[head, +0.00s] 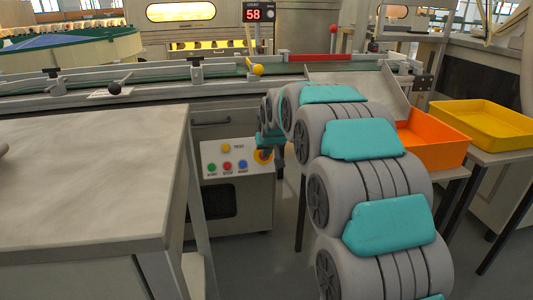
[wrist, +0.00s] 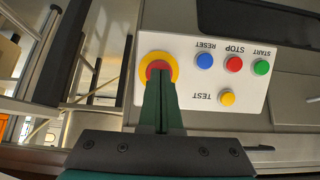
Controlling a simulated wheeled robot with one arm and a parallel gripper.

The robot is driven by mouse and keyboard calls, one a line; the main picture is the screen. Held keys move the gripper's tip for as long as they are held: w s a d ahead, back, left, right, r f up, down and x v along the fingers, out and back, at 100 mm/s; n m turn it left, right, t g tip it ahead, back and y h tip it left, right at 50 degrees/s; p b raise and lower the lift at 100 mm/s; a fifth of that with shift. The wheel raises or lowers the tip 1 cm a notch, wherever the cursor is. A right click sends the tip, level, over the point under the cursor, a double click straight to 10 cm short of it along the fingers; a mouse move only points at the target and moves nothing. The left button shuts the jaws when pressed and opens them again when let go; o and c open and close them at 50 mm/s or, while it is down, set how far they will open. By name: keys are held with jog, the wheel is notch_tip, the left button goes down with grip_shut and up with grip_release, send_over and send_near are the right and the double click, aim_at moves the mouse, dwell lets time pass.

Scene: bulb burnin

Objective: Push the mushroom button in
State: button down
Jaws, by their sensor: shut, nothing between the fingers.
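The mushroom button (wrist: 157,68) is red with a yellow ring around it, on a white control panel (wrist: 235,92). In the wrist view my gripper (wrist: 160,84) is shut and empty, its fingertips overlapping the button's lower edge. I cannot tell whether they touch it, nor how far in the button sits. In the head view the button's yellow ring (head: 263,156) shows at the panel's right end, partly hidden by my gripper (head: 272,147).
The panel also has green START (wrist: 262,67), red STOP (wrist: 234,64), blue RESET (wrist: 205,61) and yellow TEST (wrist: 227,98) buttons. A grey table (head: 90,180) stands at left. An orange bin (head: 432,152) and a yellow tray (head: 485,125) stand at right.

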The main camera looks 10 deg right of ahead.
jog(key=shift+w, duration=0.1)
jog(key=shift+w+f+p, duration=0.35)
jog(key=shift+w, duration=0.35)
jog(key=shift+f, duration=0.15)
jog(key=shift+w+f, duration=0.1)
jog(key=shift+f, duration=0.05)
jog(key=p+v, duration=0.1)
jog(key=v, duration=1.3)
jog(key=shift+s+f, duration=0.15)
jog(key=shift+s, duration=0.4)
jog(key=s+f+g+p, duration=0.2)
jog(key=s+g+p, duration=0.2)
jog(key=s, duration=2)
jog(key=s+f+g+p, duration=0.2)
jog(key=s+g+p, duration=0.3)
jog(key=s, duration=1.8)
jog(key=shift+s+f+g, duration=0.4)
